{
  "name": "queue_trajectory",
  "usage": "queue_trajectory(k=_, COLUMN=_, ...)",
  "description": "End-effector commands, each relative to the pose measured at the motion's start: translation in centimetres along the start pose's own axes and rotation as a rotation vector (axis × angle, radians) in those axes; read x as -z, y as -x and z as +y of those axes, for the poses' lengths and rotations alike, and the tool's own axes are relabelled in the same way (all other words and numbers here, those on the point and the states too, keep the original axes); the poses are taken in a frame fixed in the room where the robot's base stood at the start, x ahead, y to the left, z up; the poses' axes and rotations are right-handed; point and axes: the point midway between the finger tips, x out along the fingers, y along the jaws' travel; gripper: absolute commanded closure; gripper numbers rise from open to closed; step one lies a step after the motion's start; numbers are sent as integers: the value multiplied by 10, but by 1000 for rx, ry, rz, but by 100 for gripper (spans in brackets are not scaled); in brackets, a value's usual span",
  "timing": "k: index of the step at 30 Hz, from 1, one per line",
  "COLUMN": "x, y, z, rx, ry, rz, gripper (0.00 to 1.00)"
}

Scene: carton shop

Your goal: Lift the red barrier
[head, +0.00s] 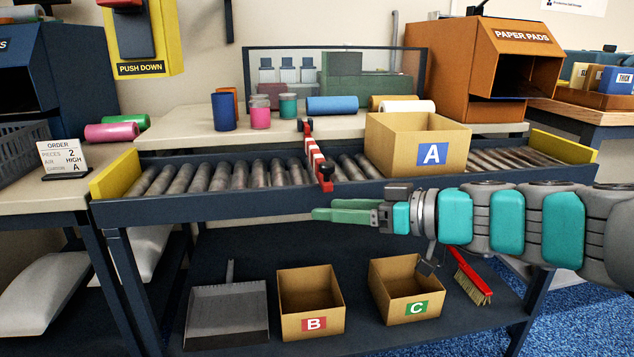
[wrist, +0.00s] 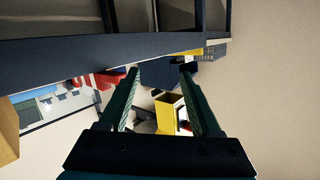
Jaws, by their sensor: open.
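The red barrier (head: 315,158) is a red and white striped bar. It lies low across the roller conveyor, from the back rail to the front rail, left of the open carton A (head: 385,145). My gripper (head: 322,208) is in front of the conveyor, just below the barrier's front end, pointing left. Its green fingers are apart with nothing between them. In the wrist view, my gripper (wrist: 159,72) has both fingers spread. A red part of the barrier (wrist: 97,80) shows beyond the left finger, under the dark rail, apart from the fingers as far as I can tell.
The roller conveyor (head: 210,203) has a dark front rail and yellow end stops. Cartons B (head: 313,324) and C (head: 415,309), a dustpan (head: 228,310) and a red brush (head: 469,278) are on the shelf below.

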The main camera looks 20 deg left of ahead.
Motion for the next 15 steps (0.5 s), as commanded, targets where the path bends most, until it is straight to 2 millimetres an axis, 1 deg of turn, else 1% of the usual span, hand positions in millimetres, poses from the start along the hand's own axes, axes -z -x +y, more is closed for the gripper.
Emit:
queue_trajectory(k=1, x=11, y=-3, z=15, rx=-12, ry=40, rz=59, gripper=35)
queue_trajectory(k=3, x=30, y=-2, z=30, rx=-37, ry=98, rz=128, gripper=35)
queue_trajectory(k=6, x=45, y=0, z=46, rx=-67, ry=150, rz=190, gripper=35)
queue_trajectory(k=9, x=53, y=0, z=54, rx=-83, ry=176, rz=219, gripper=35)
queue_trajectory(k=11, x=55, y=-3, z=56, rx=-86, ry=182, rz=225, gripper=35)
queue_trajectory(k=15, x=60, y=-18, z=56, rx=-85, ry=184, rz=224, gripper=35)
